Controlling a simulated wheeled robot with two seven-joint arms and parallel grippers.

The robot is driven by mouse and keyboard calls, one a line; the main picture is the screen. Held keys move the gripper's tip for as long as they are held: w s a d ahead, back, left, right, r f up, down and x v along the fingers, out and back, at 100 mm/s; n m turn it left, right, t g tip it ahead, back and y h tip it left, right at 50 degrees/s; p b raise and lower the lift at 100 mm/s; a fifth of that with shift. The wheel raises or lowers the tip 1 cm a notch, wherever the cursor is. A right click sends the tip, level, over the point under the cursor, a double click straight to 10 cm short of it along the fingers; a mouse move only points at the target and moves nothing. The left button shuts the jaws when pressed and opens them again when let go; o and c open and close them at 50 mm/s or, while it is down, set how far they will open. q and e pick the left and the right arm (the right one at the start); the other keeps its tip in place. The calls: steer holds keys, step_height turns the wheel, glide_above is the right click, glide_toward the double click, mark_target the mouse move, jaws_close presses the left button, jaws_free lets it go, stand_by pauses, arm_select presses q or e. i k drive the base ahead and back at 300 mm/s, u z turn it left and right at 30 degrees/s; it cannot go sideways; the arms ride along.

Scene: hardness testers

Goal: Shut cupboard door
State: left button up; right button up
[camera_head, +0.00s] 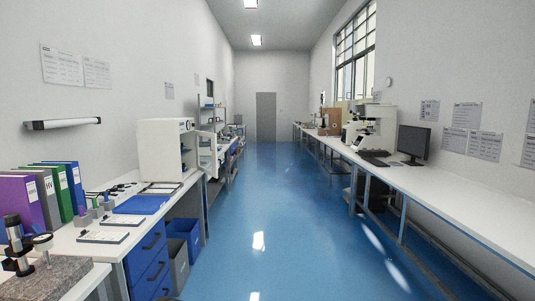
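A white box-shaped cabinet (166,150) stands on the left bench, with a small dark panel near its top right edge. A white framed door (207,150) with a window-like opening stands out from its right side, towards the aisle, and appears open. No other cupboard door shows clearly. Neither of my grippers is in view.
The left bench (68,240) holds binders (40,195), a blue tray (142,204) and small instruments. Blue drawers (148,265) and bins (184,240) sit below. The blue floor aisle (285,220) is clear. A right bench (450,190) carries a monitor (413,142) and testers.

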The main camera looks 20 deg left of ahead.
mark_target(215, 173)
steer(key=z, duration=0.1)
steer(key=i, duration=5.45)
steer(key=u, duration=2.2)
steer(key=i, duration=1.35)
steer(key=u, duration=0.4)
